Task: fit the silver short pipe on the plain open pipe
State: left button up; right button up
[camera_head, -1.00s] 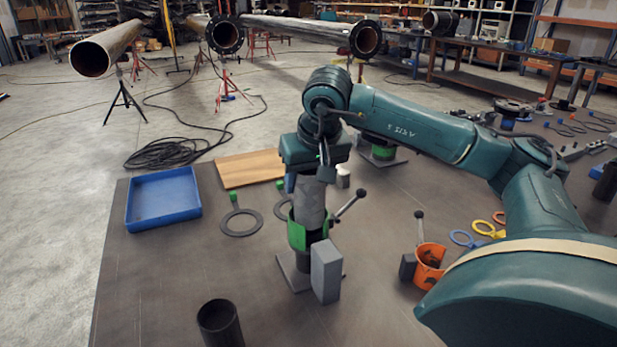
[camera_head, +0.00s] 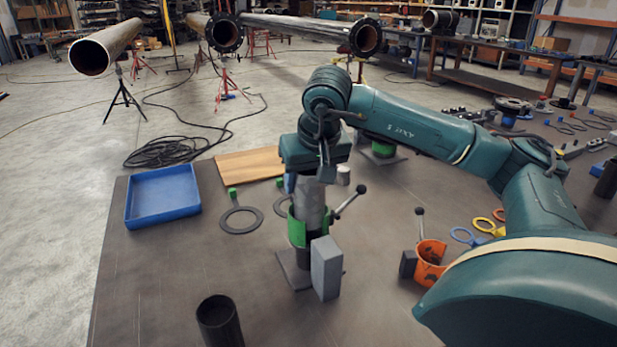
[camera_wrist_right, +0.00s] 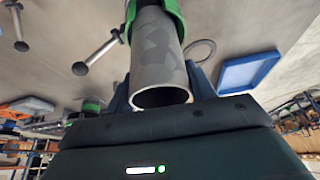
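The silver short pipe (camera_head: 312,205) stands upright under my right gripper (camera_head: 308,182), whose fingers close on its sides near the top. In the right wrist view the pipe (camera_wrist_right: 158,60) lies between the fingers, its open mouth toward the palm. Its lower end meets a green collar with a ball-ended lever (camera_head: 350,201), above a dark upright pipe (camera_head: 298,232) on a square base plate. The collar hides the joint, so I cannot tell how far the pipes overlap. My left gripper is out of view.
A grey block (camera_head: 326,268) stands right in front of the base. A black open cylinder (camera_head: 220,322) stands at the front. A blue tray (camera_head: 162,196), a flat ring (camera_head: 241,220) and an orange clamp (camera_head: 430,262) lie around. The table's left front is mostly clear.

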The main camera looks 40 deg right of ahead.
jog(key=o, duration=0.5)
jog(key=shift+o, duration=0.2)
jog(key=shift+r, duration=0.25)
pick_arm(q)
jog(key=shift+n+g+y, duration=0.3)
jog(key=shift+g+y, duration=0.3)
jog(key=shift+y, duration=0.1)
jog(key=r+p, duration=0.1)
jog(key=p, duration=0.2)
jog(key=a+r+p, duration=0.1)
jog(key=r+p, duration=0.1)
jog(key=p, duration=0.2)
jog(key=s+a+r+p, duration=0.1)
jog(key=p, duration=0.2)
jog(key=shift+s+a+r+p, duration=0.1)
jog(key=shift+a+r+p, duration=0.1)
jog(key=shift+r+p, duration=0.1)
pick_arm(e)
jog(key=w+d+r+v, duration=0.1)
jog(key=w+v, duration=0.1)
jog(key=v, duration=1.9)
jog(key=shift+w, duration=0.4)
jog(key=shift+r, duration=0.15)
